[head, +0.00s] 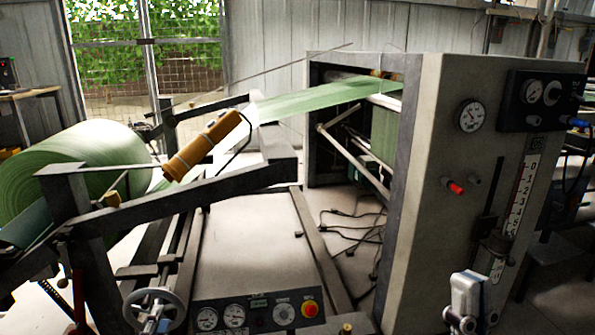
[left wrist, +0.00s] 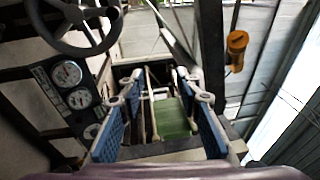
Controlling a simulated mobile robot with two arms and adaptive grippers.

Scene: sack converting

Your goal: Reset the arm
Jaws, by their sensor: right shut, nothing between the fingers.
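My left gripper shows large in the left wrist view (left wrist: 160,86), with its two blue-padded fingers spread apart and nothing between them. Beyond the fingers is a strip of green sheet inside a dark frame. In the head view only a small pale and blue part of what looks like my left gripper (head: 153,324) shows at the bottom left, by the handwheel. My right gripper (head: 468,302) is at the bottom right, in front of the grey machine cabinet. It is pale grey, shut and holds nothing.
A green roll (head: 75,170) sits on a dark frame at left, its sheet running into the grey cabinet (head: 420,190). A handwheel (head: 155,308), a gauge panel (head: 255,312) with a red button and an orange cylinder (head: 203,145) are nearby. Cables lie on the floor.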

